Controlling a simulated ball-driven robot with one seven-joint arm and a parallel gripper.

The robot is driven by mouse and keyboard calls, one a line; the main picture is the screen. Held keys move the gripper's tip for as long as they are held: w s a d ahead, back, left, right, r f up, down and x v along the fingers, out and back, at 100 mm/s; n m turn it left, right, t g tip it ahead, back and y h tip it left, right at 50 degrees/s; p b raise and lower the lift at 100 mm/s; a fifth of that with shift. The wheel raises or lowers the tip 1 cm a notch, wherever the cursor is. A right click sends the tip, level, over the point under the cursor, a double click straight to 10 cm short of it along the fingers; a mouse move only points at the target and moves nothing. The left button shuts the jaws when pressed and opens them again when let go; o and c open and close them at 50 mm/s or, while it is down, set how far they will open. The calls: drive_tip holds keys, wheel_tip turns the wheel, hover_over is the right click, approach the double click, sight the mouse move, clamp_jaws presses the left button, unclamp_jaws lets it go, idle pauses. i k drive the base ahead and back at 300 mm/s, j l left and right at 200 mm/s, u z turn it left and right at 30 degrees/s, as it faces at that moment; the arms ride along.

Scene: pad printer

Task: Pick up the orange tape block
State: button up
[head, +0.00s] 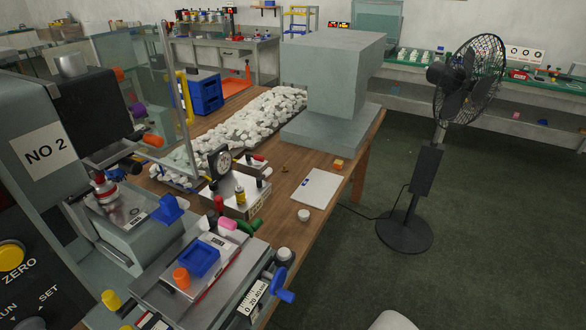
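A small orange and yellow block (339,164), which looks like the orange tape block, sits on the wooden table (272,222) near its right edge. It is in front of the big grey machine (340,75) and just beyond a white sheet (316,188). Nothing covers it. It is too small here to make out detail. My gripper is not in view. A rounded white shape at the bottom edge may be part of my own body; I cannot tell.
A dial gauge fixture (220,162), a small white cup (304,215) and a printer with blue knobs (200,262) stand left and nearer. White parts (255,113) are heaped behind. A black fan (404,230) stands on the floor at right. Green floor between fan and table is mostly clear.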

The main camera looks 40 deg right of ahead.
sight(338, 164)
drive_tip(key=i+l+u, duration=0.15)
drive_tip(key=l+u, duration=0.2)
drive_tip(key=l, duration=0.4)
drive_tip(key=l+u, duration=0.35)
drive_tip(key=l, duration=0.35)
drive_tip(key=l+u, duration=0.35)
drive_tip(key=l, duration=0.4)
